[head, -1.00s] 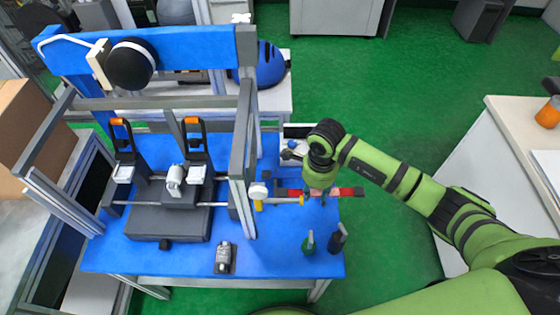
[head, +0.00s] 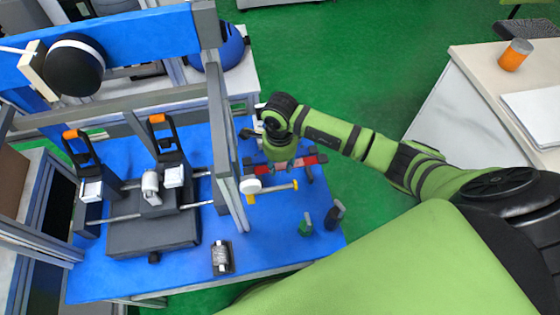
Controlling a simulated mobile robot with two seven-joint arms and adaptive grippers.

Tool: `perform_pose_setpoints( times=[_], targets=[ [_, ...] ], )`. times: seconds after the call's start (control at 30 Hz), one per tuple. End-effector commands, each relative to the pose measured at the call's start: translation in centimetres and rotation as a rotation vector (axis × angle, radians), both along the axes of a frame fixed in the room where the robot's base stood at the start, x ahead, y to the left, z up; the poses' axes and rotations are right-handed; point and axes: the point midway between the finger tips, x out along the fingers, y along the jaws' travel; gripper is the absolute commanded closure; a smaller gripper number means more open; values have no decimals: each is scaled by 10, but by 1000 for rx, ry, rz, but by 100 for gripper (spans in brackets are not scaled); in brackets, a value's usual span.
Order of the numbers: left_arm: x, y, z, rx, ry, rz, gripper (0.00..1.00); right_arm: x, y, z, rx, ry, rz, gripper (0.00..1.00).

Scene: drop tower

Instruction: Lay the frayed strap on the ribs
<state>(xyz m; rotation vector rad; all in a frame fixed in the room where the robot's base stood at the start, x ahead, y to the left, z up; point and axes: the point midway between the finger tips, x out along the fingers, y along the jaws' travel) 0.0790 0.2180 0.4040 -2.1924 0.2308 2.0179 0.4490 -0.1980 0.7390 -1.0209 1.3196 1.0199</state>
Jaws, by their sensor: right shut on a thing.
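A red strap (head: 309,160) with dark parts lies across beneath my right gripper (head: 281,165), at the right part of the blue table. My right gripper points down and is shut on the strap near its middle, which the gripper partly hides. Strap ends stick out to the left and right of it. I cannot tell whether the strap touches anything below it. I cannot make out the ribs clearly; a dark support (head: 309,176) shows just under the strap's right part. My left gripper is not in view.
Green and black bottles (head: 305,222) stand at the table's right edge. The grey frame post (head: 222,150) rises left of the gripper. A small metal block (head: 221,257) sits at the front.

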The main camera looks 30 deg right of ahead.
Motion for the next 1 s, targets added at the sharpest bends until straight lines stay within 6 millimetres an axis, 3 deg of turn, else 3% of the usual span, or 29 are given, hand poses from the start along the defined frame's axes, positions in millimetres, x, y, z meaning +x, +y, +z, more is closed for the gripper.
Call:
perform_pose_setpoints(
  times=[0.2,0.6,1.0],
  targets=[
    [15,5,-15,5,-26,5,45,0,0,-21,1,1,0,95],
    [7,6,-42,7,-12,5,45,1,0,-52,0,-1,0,95],
    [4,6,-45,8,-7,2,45,0,0,-56,1,0,0,95]
  ],
)
